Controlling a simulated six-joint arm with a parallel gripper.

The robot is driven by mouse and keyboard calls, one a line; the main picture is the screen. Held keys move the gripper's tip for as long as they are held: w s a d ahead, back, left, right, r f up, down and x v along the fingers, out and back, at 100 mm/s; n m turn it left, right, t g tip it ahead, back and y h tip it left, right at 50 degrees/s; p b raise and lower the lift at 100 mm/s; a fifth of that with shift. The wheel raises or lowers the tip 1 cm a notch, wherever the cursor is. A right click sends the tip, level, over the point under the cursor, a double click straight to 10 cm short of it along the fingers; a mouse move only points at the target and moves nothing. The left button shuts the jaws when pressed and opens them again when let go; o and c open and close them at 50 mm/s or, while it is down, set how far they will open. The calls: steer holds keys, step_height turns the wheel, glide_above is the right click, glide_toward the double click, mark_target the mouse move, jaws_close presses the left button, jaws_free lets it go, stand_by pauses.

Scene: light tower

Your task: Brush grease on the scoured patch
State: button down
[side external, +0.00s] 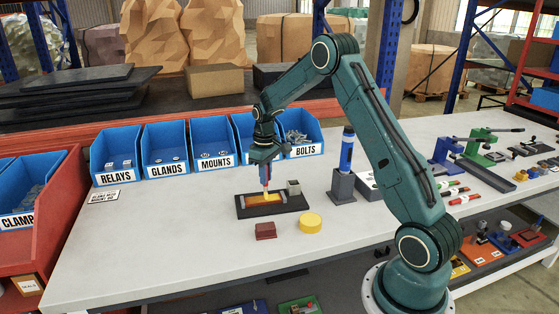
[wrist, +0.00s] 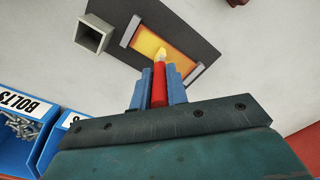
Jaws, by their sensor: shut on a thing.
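My gripper (side external: 266,160) is shut on a red-handled brush (side external: 266,185), which points down over the dark plate (side external: 244,213). The plate carries a framed orange-yellow patch (side external: 276,197). In the wrist view, the blue fingers of my gripper (wrist: 159,82) grip the red brush (wrist: 159,90) from both sides. Its yellow tip (wrist: 161,55) appears over the lower right part of the patch (wrist: 146,40); I cannot tell whether it touches. The patch is yellow in the middle and more orange towards its edges.
In front are a yellow round tin (side external: 310,223) and a dark red block (side external: 265,231). A blue bottle (side external: 346,150) stands in a grey holder (side external: 342,187) to the right. Blue labelled bins (side external: 165,160) line the back.

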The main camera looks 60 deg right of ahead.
steer(key=shift+w+a, duration=1.05)
steer(key=shift+w, duration=0.15)
steer(key=shift+w+a, duration=1)
steer(key=shift+w, duration=0.2)
steer(key=shift+w+a+r, duration=0.1)
steer(key=shift+r, duration=0.1)
step_height(320, 180, up, 8)
steer(key=shift+f, duration=0.15)
steer(key=shift+f, duration=0.1)
steer(key=f, duration=0.5)
steer(key=s+f, duration=0.1)
steer(key=f, duration=0.2)
steer(key=shift+d, duration=0.4)
steer(key=shift+s+d, duration=1.9)
steer(key=shift+s, duration=0.3)
steer(key=shift+w+a, duration=1.2)
steer(key=shift+w, duration=0.2)
steer(key=shift+w+a, duration=1.15)
steer(key=shift+w, duration=0.2)
step_height(320, 180, up, 8)
